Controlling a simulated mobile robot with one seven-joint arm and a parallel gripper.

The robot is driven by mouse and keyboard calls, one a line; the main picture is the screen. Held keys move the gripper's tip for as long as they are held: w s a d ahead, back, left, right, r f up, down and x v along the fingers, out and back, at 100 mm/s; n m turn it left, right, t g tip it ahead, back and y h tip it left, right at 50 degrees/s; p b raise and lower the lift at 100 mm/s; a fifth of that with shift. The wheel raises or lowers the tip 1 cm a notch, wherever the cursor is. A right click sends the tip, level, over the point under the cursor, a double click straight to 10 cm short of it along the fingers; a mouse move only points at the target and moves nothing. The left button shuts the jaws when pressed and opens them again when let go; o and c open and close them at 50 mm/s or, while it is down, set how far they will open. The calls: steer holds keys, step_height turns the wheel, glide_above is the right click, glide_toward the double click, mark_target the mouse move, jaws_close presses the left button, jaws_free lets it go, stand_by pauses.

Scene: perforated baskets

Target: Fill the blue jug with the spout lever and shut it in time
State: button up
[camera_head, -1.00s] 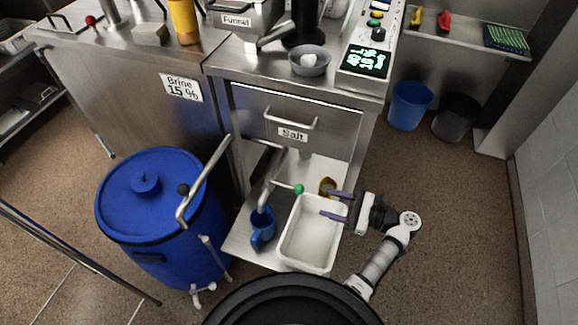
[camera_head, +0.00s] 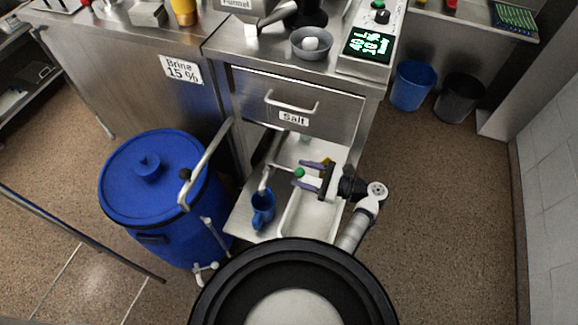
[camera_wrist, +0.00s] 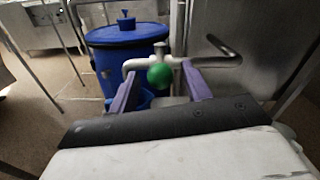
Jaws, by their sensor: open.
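The blue jug (camera_head: 262,210) stands upright on the low steel shelf, below the end of the metal spout (camera_head: 264,180). The spout lever ends in a green ball knob (camera_head: 299,173). My gripper (camera_head: 302,172) is open, its purple fingers pointing left around or very near the green knob. In the wrist view the green knob (camera_wrist: 159,76) shows between the two fingers (camera_wrist: 157,88), with gaps at both sides. The jug (camera_wrist: 145,98) is mostly hidden there behind the left finger and knob. The liquid level inside the jug cannot be told.
A white tub (camera_head: 312,218) sits on the shelf right of the jug, below my arm. A blue barrel (camera_head: 150,190) with a bent pipe stands at left. The salt drawer (camera_head: 295,100) is above the shelf.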

mark_target(295, 171)
steer(key=x, duration=0.5)
steer(key=shift+p, duration=0.35)
jaws_close()
